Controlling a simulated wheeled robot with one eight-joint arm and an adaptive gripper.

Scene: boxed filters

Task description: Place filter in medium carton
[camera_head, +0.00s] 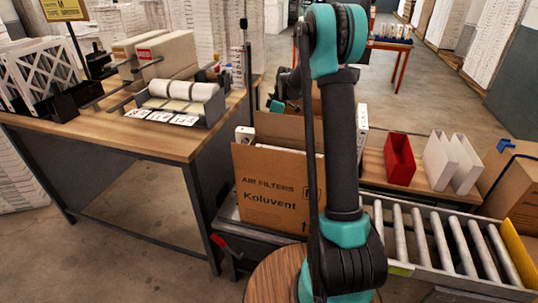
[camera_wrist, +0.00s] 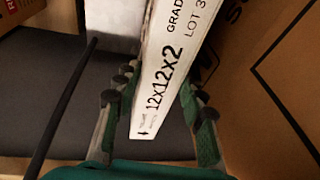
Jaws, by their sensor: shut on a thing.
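A white boxed filter (camera_wrist: 163,80) marked 12x12x2 is between the fingers of my gripper (camera_wrist: 157,92) in the wrist view. My gripper is shut on it, with its narrow printed edge toward the camera. A brown carton wall (camera_wrist: 262,90) fills the right of that view, beside the filter. In the head view an open carton (camera_head: 262,200) printed AIR FILTERS Koluvent stands behind my arm. My arm covers its right part, and most of its inside is hidden. My gripper cannot be made out clearly in the head view.
A roller conveyor (camera_head: 440,232) runs to the right of the carton. A red bin (camera_head: 399,160) and white boxes (camera_head: 452,162) stand behind it. A wooden workbench (camera_head: 150,135) with filters and rolls is at the left.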

